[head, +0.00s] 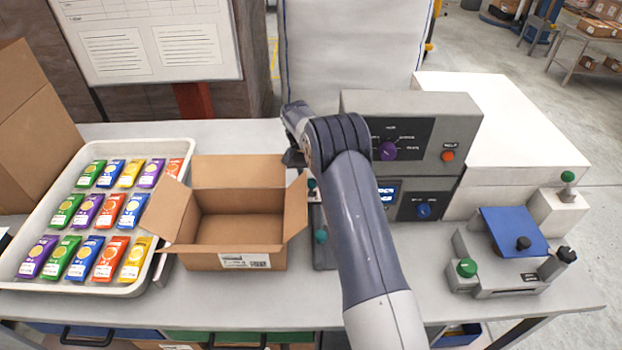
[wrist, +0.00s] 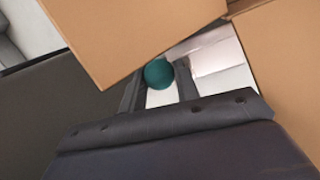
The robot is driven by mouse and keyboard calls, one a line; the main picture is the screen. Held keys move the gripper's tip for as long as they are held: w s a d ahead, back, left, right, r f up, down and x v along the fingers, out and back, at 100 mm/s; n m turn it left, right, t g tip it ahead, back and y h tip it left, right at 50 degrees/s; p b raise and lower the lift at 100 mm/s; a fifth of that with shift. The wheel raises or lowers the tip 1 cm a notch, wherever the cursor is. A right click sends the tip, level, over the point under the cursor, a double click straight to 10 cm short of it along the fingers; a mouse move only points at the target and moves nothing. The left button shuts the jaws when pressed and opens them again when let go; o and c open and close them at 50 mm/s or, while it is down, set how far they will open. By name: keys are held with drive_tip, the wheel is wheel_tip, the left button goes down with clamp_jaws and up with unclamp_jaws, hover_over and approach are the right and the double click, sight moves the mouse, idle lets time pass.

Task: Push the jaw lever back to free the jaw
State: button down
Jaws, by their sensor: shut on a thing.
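A narrow grey fixture (head: 325,255) stands between the open carton and the control unit. It carries a teal ball knob (head: 320,236) near its front and another small teal knob (head: 312,184) farther back. My gripper (head: 293,158) is at the fixture's rear, beside the carton's right flap, largely hidden by my own wrist. In the wrist view a teal ball knob (wrist: 158,74) sits between the two dark fingers of my gripper (wrist: 158,85), which is shut on it. The lever's shaft and the jaw are hidden.
The open carton (head: 232,262) is close on the left, its flaps near my fingers. The control unit (head: 455,120) stands close on the right. A white tray (head: 40,285) of colourful packets lies at left. A blue-plated device (head: 515,232) with green knobs is at right.

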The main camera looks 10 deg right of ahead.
drive_tip(key=c, duration=1.1)
unclamp_jaws()
drive_tip(key=shift+r, duration=0.15)
drive_tip(key=b+v, duration=0.2)
drive_tip(key=v, duration=0.8)
drive_tip(key=shift+r, duration=0.25)
drive_tip(key=shift+f, duration=0.15)
drive_tip(key=p+x, duration=0.1)
drive_tip(key=x, duration=0.9)
drive_tip(key=shift+f+p, duration=0.35)
drive_tip(key=shift+s+t, duration=0.25)
drive_tip(key=shift+t, duration=0.05)
